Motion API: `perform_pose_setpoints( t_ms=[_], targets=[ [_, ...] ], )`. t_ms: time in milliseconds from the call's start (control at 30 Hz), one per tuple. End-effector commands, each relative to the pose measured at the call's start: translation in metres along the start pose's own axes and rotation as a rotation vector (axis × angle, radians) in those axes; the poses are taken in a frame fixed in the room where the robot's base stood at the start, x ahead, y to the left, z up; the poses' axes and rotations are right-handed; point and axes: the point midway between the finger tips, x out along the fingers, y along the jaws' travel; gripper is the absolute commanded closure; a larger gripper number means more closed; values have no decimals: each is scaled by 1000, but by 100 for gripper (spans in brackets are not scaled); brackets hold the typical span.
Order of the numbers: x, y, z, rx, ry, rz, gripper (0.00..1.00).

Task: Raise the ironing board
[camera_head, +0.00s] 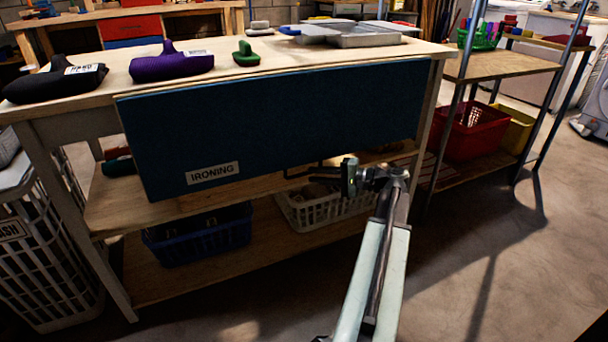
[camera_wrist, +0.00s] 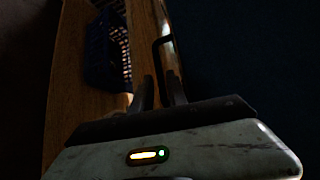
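The ironing board (camera_head: 280,120) is a dark blue panel with an "IRONING" label. It hangs folded down along the front of the wooden workbench, slightly tilted. A thin black handle (camera_head: 300,172) sits at its lower edge, and it also shows in the wrist view (camera_wrist: 156,42). My gripper (camera_head: 347,178) is at the board's lower edge, near the handle's right end. In the wrist view my gripper's two dark fingers (camera_wrist: 160,90) stand apart, with the handle reaching down toward the gap between them. Whether they touch it is too dark to tell.
Below are a blue basket (camera_head: 200,238) and a white basket (camera_head: 325,212). A metal shelf (camera_head: 500,66) stands right. Floor in front is clear.

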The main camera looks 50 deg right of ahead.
Motion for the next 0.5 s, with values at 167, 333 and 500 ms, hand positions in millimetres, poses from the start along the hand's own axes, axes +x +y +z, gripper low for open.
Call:
perform_pose_setpoints(
  t_ms=[167, 333, 500],
  targets=[
    [31, 1, -1, 0, 0, 0, 81],
    [45, 1, -2, 1, 3, 0, 81],
    [46, 0, -2, 1, 4, -1, 81]
  ],
)
